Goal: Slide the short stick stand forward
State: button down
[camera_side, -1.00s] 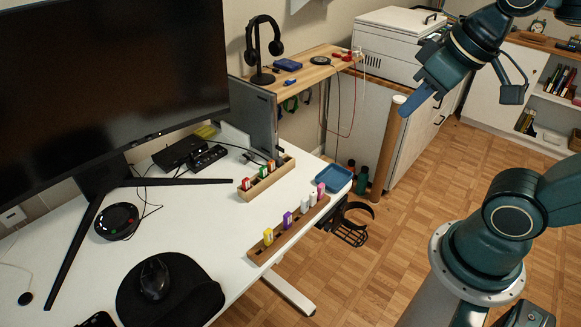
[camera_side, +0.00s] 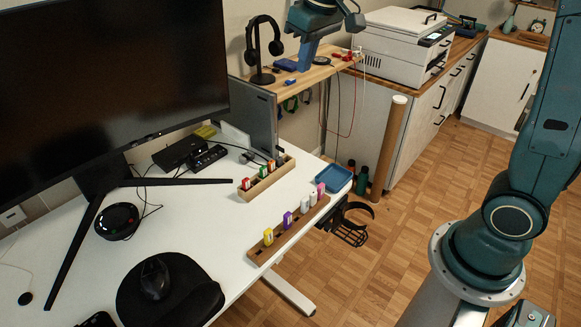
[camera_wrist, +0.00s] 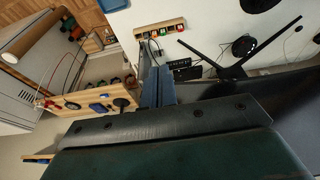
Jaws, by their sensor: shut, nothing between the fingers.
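The short stick stand (camera_side: 270,183) is a small wooden block holding several coloured sticks, red, green and orange among them. It stands on the white desk beside the grey upright panel in the side view. It also shows at the top of the wrist view (camera_wrist: 156,24). A longer wooden stand (camera_side: 286,238) with yellow, purple, white and pink sticks lies along the desk's right edge. My gripper (camera_side: 304,66) is shut and empty, pointing down over the wooden shelf, behind and above the short stand and apart from it. Its blue fingers show in the wrist view (camera_wrist: 157,88).
The wooden shelf (camera_side: 325,71) holds headphones (camera_side: 262,45) and small items under my gripper. The grey panel (camera_side: 259,118) stands behind the short stand. A blue tray (camera_side: 336,179) sits at the desk's far corner. The monitor (camera_side: 110,85) fills the left. Bare desk lies left of the long stand.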

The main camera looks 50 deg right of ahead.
jog(key=w+f+g, duration=0.1)
jog(key=w+f, duration=0.4)
jog(key=w, duration=0.3)
send_over(268, 177)
jog(key=w, duration=0.2)
notch_tip(268, 177, down, 6)
jog(key=w+f+g, duration=0.1)
jog(key=w+f, duration=0.2)
jog(key=f, duration=0.5)
jog(key=w+d+f+g, duration=0.1)
jog(key=w+f, duration=0.3)
jog(key=f, duration=0.5)
jog(key=shift+d, duration=0.2)
jog(key=shift+f, duration=0.1)
notch_tip(268, 177, down, 10)
jog(key=shift+r, duration=0.2)
jog(key=shift+s+f, duration=0.1)
jog(key=shift+s, duration=1.85)
jog(key=shift+s, duration=0.1)
